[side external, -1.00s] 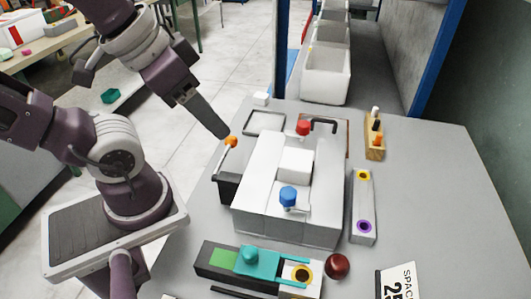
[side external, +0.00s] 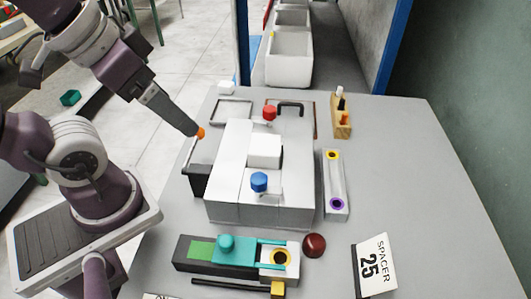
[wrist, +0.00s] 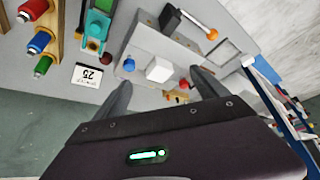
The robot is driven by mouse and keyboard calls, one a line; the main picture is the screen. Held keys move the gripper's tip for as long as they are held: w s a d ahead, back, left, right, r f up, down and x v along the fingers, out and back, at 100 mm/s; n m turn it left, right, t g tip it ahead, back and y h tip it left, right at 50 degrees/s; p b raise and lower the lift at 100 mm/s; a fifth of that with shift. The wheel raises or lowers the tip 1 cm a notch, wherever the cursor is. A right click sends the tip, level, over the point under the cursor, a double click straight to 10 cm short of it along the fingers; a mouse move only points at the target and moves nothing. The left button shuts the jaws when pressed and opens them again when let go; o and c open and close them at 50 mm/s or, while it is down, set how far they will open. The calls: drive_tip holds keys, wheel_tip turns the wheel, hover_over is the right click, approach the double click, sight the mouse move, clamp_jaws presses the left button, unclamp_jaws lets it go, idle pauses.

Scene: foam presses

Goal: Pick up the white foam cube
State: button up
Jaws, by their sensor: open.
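A white foam cube (side external: 264,151) sits on top of the pale grey press (side external: 238,165), between a red knob (side external: 269,113) and a blue knob (side external: 259,182). It also shows in the wrist view (wrist: 159,69). My gripper (wrist: 161,79) is open and empty. In the wrist view its two dark fingers stand apart, and the cube appears between and beyond their tips. In the side view my gripper (side external: 193,130) comes down from upper left, its tip near an orange lever knob (side external: 201,133). The exact gap to the cube cannot be told.
A smaller white block (side external: 227,87) lies at the table's far left. A teal slide fixture (side external: 225,245), dark red ball (side external: 314,245) and "SPACER 25" sign (side external: 374,267) are in front. A two-ring strip (side external: 335,185) and wooden peg rack (side external: 342,122) stand right. The table's right side is free.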

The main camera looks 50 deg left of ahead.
wheel_tip(320, 180, up, 5)
drive_tip(key=n+t+y, duration=0.3)
drive_tip(key=n+y, duration=0.6)
hover_over(265, 145)
drive_tip(key=s+d, duration=0.4)
drive_tip(key=s, duration=0.1)
wheel_tip(265, 145, down, 3)
drive_tip(key=f, duration=1.6)
drive_tip(key=shift+w+a, duration=0.2)
drive_tip(key=shift+a, duration=0.05)
drive_tip(key=x, duration=0.7)
drive_tip(key=shift+w+d, duration=0.25)
drive_tip(key=shift+w, duration=0.1)
drive_tip(key=c, duration=1.4)
